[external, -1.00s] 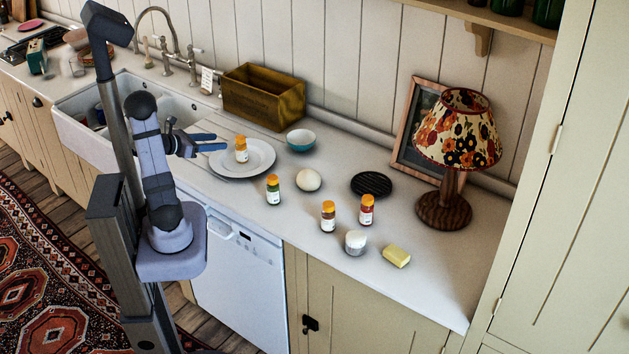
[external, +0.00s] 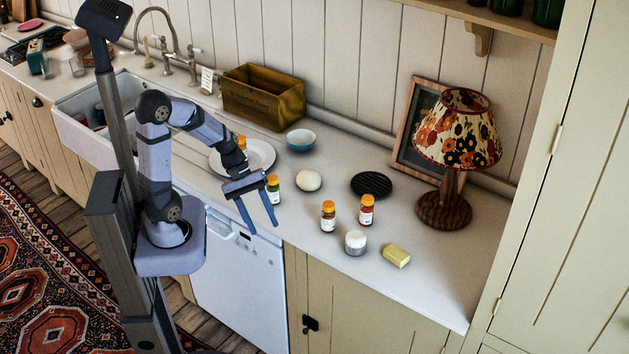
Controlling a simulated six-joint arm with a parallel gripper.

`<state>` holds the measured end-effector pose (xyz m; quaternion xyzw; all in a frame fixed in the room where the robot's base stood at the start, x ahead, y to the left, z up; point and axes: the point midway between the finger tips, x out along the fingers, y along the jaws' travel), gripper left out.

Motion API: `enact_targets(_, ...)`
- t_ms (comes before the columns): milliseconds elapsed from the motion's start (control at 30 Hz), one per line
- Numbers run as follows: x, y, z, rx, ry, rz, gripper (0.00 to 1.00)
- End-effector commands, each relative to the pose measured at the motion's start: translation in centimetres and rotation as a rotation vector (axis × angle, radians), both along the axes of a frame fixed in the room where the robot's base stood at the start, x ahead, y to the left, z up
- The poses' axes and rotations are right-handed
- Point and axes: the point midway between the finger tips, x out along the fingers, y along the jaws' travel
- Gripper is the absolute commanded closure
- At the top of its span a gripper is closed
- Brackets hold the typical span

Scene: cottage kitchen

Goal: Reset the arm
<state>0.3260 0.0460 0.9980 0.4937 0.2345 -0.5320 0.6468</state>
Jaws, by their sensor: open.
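My gripper (external: 261,214) is open and empty, with its two blue fingers spread and pointing down, near the counter's front edge above the dishwasher. My arm reaches out to the right from its base. A green-labelled bottle with an orange cap (external: 273,189) stands just beside the gripper, partly close behind its fingers in the picture; I cannot tell whether they touch. Another orange-capped bottle (external: 241,143) stands on the white plate (external: 262,152), mostly hidden behind my arm.
Two more orange-capped bottles (external: 328,216) (external: 367,210), a white jar (external: 355,243), a yellow block (external: 396,255), an egg (external: 308,180), a black disc (external: 371,184) and a bowl (external: 300,140) stand on the counter. A lamp (external: 457,145) and wooden box (external: 262,98) are behind.

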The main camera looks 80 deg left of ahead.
Motion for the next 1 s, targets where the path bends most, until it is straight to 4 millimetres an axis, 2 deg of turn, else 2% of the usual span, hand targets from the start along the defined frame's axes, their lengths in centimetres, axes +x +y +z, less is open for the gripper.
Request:
enact_targets(33, -0.9, -1.6, -1.1, 0.060, 0.013, -0.148, 0.52)
enact_targets(200, -3.8, -3.9, -3.6, 0.273, 0.031, -0.607, 0.52)
enact_targets(333, -4.8, -4.3, -4.8, 0.420, 0.012, -0.920, 0.52)
enact_targets(500, -4.9, -4.5, -5.4, 0.563, -0.029, -1.212, 0.52)
enact_targets(700, -4.6, -4.6, -5.5, 0.637, -0.058, -1.362, 0.52)
enact_targets(1000, -4.6, -4.6, -5.5, 0.644, -0.060, -1.374, 0.52)
